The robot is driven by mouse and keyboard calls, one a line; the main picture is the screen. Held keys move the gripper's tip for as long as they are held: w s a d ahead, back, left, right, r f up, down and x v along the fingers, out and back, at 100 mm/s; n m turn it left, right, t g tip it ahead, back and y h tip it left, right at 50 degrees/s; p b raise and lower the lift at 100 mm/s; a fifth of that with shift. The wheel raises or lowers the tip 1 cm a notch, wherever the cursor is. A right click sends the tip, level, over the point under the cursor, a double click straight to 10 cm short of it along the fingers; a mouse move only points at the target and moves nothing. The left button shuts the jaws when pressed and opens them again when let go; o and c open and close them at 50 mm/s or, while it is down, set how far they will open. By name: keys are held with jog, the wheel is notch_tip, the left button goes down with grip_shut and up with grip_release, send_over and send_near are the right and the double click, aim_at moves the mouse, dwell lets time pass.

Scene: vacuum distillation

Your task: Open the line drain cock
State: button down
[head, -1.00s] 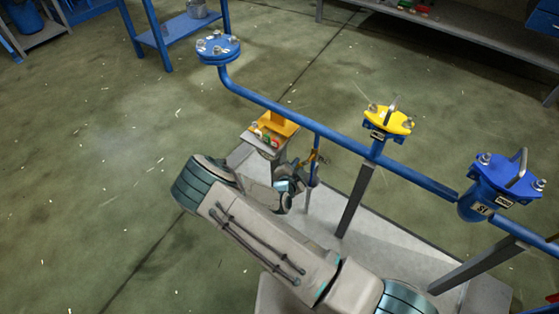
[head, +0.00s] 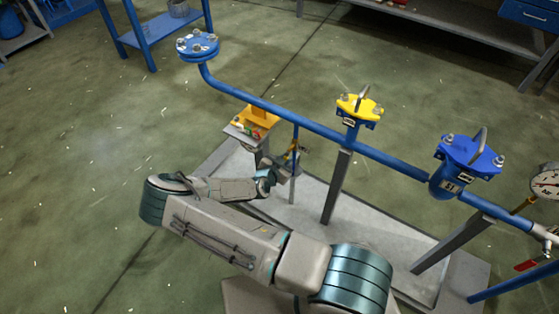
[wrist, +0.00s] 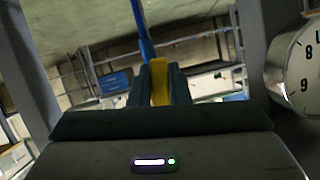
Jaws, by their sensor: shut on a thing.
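The line drain cock (head: 294,152) sits low on a thin blue pipe that drops from the long blue line (head: 270,106). It is small and partly hidden in the head view. My gripper (head: 284,168) is at the cock, low beside the drop pipe. In the wrist view, my gripper (wrist: 160,66) is shut with its two dark fingers on either side of a yellow handle (wrist: 160,84). A blue pipe (wrist: 143,32) rises just beyond the handle. The fingertips' exact contact is too small to tell in the head view.
A yellow-topped fitting (head: 358,106) and a blue lidded pot (head: 468,158) stand along the line. A blue flange (head: 197,45) caps its far left end. A dial gauge (head: 546,184) is at right. A grey tray (head: 395,226) lies below. The floor at left is clear.

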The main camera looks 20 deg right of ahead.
jog(key=shift+d, duration=0.25)
jog(key=c, duration=1.8)
grip_release()
jog(key=o, duration=0.4)
jog(key=shift+w+d+f, duration=0.15)
jog(key=shift+d, duration=0.1)
jog(key=shift+o, duration=0.2)
jog(key=shift+a, duration=0.5)
jog(key=p+v, duration=0.2)
jog(key=v, duration=1.1)
jog(key=shift+s, duration=0.25)
jog(key=shift+d, duration=0.1)
